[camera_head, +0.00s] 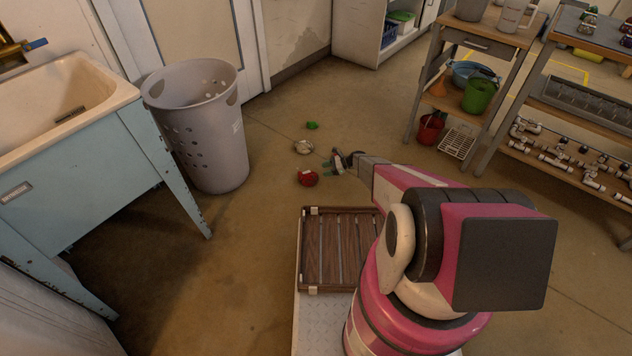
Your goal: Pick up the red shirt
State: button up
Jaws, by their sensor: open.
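A small crumpled red cloth (307,178), which looks like the red shirt, lies on the concrete floor just beyond the slatted wooden tray. My gripper (333,164) is open, a little to the right of the red cloth and slightly farther back. It appears apart from the cloth. Its height above the floor is hard to tell, and the fingers are small and partly blurred. My pink arm covers the floor to the right of the gripper.
A whitish crumpled cloth (303,147) and a green one (312,125) lie behind the red one. A grey perforated hamper (205,125) stands left, beside the blue sink cabinet (85,185). The slatted wooden tray (340,250) is in front. Shelves (465,45) stand right.

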aim_at(310, 174)
jog(key=x, duration=0.4)
jog(key=shift+a+f, duration=0.25)
jog(key=shift+w+x, duration=0.15)
jog(key=shift+x, duration=1.35)
jog(key=shift+w+x, duration=0.15)
jog(key=shift+x, duration=1.3)
jog(key=shift+a+r, duration=0.1)
grip_shut()
